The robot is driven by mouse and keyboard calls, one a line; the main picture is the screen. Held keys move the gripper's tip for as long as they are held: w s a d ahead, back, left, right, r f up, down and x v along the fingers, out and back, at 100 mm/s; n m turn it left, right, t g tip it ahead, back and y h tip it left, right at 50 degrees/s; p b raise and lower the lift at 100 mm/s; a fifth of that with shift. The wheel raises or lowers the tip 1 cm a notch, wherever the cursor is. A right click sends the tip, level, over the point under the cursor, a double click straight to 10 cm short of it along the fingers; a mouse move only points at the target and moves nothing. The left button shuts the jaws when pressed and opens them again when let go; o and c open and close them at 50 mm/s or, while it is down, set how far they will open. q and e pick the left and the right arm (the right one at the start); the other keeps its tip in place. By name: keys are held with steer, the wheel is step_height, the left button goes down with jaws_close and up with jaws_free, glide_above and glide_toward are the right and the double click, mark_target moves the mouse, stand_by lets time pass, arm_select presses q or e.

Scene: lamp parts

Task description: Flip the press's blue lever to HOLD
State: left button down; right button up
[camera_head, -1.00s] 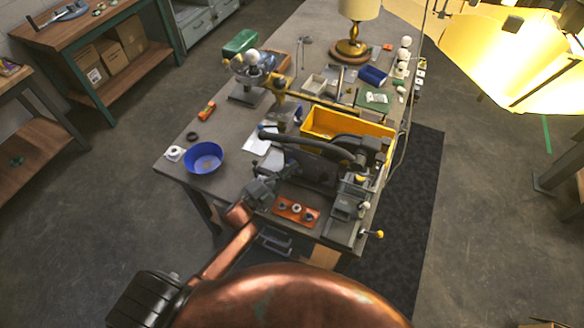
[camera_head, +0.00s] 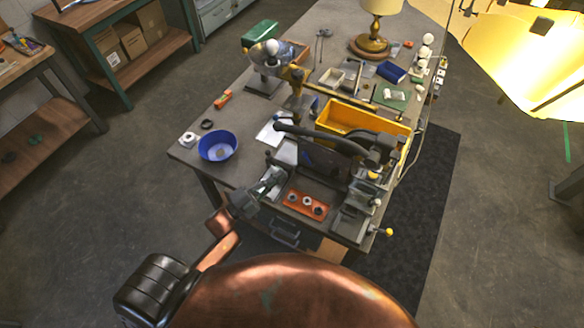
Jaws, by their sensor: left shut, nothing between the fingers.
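The press (camera_head: 325,160) is a dark machine with a long curved handle, near the front of the workbench. A small blue patch (camera_head: 306,158) shows on its left part; I cannot tell whether this is the lever or which position it is in. My left gripper (camera_head: 277,176) is shut and empty. It appears at the press's front left side, beside the orange tray; contact with the press cannot be made out. My right gripper is not in view.
An orange tray (camera_head: 306,204) with dark round parts lies in front of the press. A yellow bin (camera_head: 345,119) stands behind it. A blue bowl (camera_head: 217,146) sits at the bench's left edge. A yellow-knobbed rod (camera_head: 388,232) sticks out at the front right corner.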

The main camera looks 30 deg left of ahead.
arm_select(q)
steer(key=s, duration=0.1)
steer(key=s+a, duration=0.1)
steer(key=s, duration=0.1)
steer(key=shift+s+a, duration=0.1)
steer(key=shift+a, duration=0.25)
stand_by(0.3)
